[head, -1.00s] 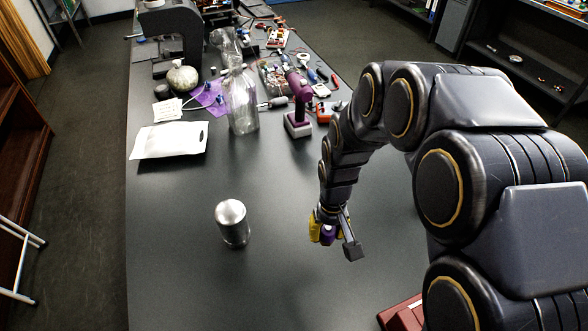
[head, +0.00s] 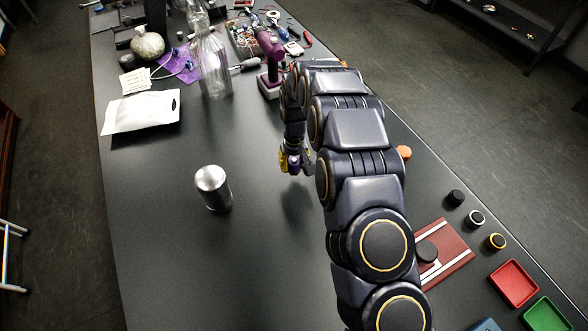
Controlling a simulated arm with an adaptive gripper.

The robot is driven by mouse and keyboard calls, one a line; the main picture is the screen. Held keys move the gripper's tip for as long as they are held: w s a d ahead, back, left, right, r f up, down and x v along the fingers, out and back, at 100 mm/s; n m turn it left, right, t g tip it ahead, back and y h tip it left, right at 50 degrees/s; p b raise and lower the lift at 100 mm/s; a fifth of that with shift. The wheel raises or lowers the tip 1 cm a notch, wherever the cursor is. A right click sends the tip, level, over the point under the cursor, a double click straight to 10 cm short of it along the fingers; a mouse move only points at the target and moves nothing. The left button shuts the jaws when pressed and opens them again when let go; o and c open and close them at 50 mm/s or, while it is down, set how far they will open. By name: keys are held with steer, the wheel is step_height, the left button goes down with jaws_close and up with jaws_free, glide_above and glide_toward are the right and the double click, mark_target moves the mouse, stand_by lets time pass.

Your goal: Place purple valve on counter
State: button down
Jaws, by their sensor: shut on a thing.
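My gripper (head: 291,166) is at the end of my arm, over the middle of the dark counter (head: 170,260). Its yellow-tipped fingers are shut on the purple valve (head: 294,160), of which only a small purple part shows between them. A soft shadow lies on the counter below and beside the gripper. I cannot tell exactly how high the valve is above the surface.
A silver metal cylinder (head: 213,189) stands to the left of the gripper. A white pouch (head: 141,111), a clear bottle (head: 213,66) and a purple drill (head: 271,62) are farther back. A red board (head: 447,252), small caps and a red tray (head: 514,283) lie at right. The counter's left middle is clear.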

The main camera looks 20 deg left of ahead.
mark_target(294, 171)
steer(key=shift+w+f, duration=0.1)
steer(key=shift+f, duration=1.6)
steer(key=c, duration=0.8)
jaws_free()
steer(key=shift+f, duration=0.1)
